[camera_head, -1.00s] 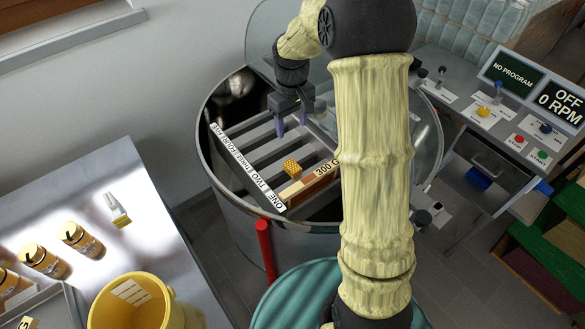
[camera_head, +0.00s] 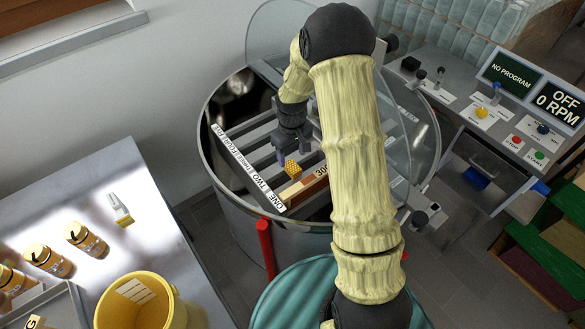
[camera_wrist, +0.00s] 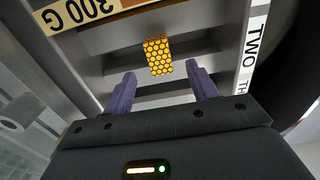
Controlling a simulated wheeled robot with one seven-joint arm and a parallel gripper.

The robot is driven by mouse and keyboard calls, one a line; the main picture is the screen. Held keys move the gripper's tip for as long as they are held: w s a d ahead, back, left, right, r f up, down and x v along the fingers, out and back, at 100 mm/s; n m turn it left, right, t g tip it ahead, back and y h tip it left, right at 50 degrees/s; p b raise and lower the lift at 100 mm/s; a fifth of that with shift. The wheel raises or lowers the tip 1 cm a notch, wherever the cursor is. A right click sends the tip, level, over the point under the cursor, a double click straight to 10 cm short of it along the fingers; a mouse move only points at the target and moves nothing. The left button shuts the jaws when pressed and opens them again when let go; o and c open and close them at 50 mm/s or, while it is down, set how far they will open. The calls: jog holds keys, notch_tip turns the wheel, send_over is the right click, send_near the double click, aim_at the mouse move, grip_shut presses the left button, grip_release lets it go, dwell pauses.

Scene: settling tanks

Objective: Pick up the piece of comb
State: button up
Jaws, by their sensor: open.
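The piece of comb (camera_head: 293,169) is a small golden block with a honeycomb pattern. It sits on the slatted rack inside the round metal drum, beside a wooden frame labelled 300 G (camera_head: 304,188). My gripper (camera_head: 286,158) is open and empty, just behind and above the comb in the head view. In the wrist view the comb (camera_wrist: 158,56) lies ahead of the fingertips, between their lines and apart from both. The purple fingers of my gripper (camera_wrist: 161,82) are spread wider than the comb.
The drum's rim (camera_head: 212,182) surrounds the rack, and a clear lid (camera_head: 275,40) stands up behind. A label strip (camera_head: 240,165) runs along the rack's left side. The control panel (camera_head: 520,130) is at right.

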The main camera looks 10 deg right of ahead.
aim_at(293, 166)
jog(key=shift+f, duration=0.15)
jog(key=shift+d+f+p, duration=0.1)
jog(key=shift+f+p, duration=0.85)
jog(key=shift+f, duration=1.5)
jog(key=c, duration=1.1)
